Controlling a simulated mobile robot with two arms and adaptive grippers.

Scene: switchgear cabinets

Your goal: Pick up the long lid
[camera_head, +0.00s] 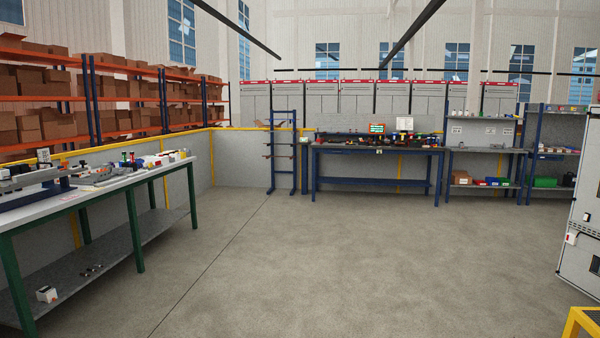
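I cannot make out a long lid for certain in the head view. Long grey pieces (30,178) lie among other items on the white-topped workbench (120,177) at the left, but they are too small to tell apart. Neither my left nor my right gripper is in view.
A blue workbench (375,150) crowded with small items stands at the back, beside a blue rack (283,150). Shelves (486,150) stand at the back right, a grey cabinet (578,240) at the right edge, and a yellow frame (582,322) at bottom right. The middle floor is clear.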

